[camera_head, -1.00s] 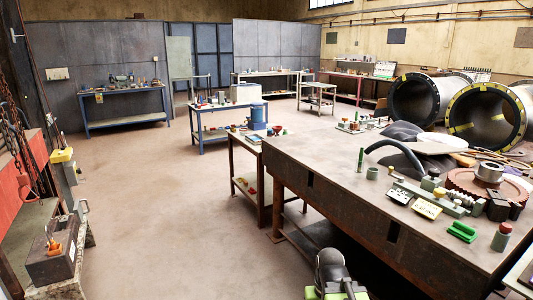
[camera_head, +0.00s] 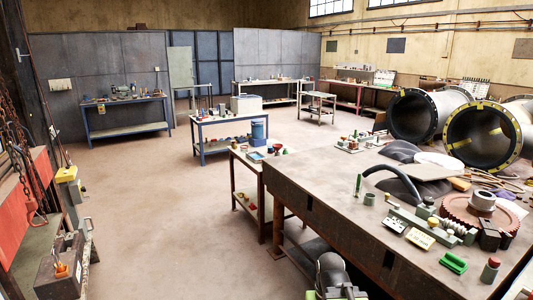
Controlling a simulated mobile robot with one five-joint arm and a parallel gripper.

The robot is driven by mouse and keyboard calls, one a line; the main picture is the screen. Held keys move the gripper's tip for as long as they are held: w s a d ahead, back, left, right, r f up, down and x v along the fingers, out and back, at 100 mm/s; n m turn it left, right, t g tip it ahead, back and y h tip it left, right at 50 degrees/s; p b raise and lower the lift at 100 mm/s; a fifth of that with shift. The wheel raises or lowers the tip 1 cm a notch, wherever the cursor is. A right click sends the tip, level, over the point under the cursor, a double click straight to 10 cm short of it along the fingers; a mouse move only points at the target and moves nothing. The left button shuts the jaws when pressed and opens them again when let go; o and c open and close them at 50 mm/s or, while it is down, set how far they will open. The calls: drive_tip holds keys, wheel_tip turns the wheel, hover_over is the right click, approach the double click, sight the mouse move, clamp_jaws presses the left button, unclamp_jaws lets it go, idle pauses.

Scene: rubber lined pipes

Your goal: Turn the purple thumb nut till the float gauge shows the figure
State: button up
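I cannot make out a purple thumb nut or a float gauge in this view; the small fittings are too far away to tell apart. Many small parts lie on the large workbench (camera_head: 315,180) at the right. Among them is a grey-green fixture (camera_head: 427,222) with a white card (camera_head: 393,224) and a yellow card (camera_head: 417,238) in front of it. A grey and green part at the bottom edge looks like my own arm. My gripper's fingers are not visible.
The big bench's near edge runs along the right. A small side table (camera_head: 239,191) adjoins its left end. A blue-legged table (camera_head: 219,125) stands beyond. A grey stand with an orange fitting (camera_head: 61,269) is at lower left. The floor (camera_head: 150,220) between is clear.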

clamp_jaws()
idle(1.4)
